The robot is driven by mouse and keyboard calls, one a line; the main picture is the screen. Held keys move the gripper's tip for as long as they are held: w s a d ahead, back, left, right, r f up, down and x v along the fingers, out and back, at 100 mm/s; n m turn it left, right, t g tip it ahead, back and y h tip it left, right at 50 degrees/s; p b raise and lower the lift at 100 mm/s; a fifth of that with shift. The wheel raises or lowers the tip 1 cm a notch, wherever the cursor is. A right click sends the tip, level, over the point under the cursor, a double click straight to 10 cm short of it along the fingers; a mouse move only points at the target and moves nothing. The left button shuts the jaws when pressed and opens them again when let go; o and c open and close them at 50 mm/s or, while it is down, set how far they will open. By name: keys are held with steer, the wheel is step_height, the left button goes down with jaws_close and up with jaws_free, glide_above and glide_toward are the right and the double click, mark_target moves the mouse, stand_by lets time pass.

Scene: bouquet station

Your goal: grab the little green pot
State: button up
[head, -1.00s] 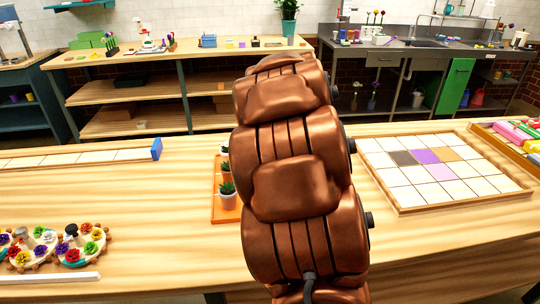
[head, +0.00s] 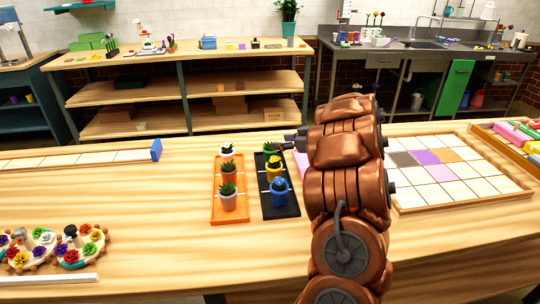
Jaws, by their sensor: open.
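On the orange tray (head: 217,214) stand several small potted plants in a row. The near plant is in an orange pot (head: 228,202), and the far one is in a pale pot (head: 227,149). My gripper (head: 288,141) shows as small dark parts left of my arm, beside the far end of the black tray. It is open, and no pot shows in it. My arm hides part of the table behind it.
A pink tray (head: 300,166) is partly behind my arm. Flower rings (head: 72,250) lie at left, a tiled board (head: 440,180) at right. The table front is clear.

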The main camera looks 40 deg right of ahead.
mark_target(270, 141)
steer(key=shift+a+p+x, duration=0.2)
steer(key=shift+p+x, duration=0.1)
steer(key=shift+x, duration=1.2)
steer(key=shift+a+p+x, duration=0.15)
steer(key=shift+p+x, duration=0.1)
steer(key=shift+x, duration=1.25)
steer(key=shift+r, duration=0.1)
steer(key=shift+c, duration=0.2)
jaws_close()
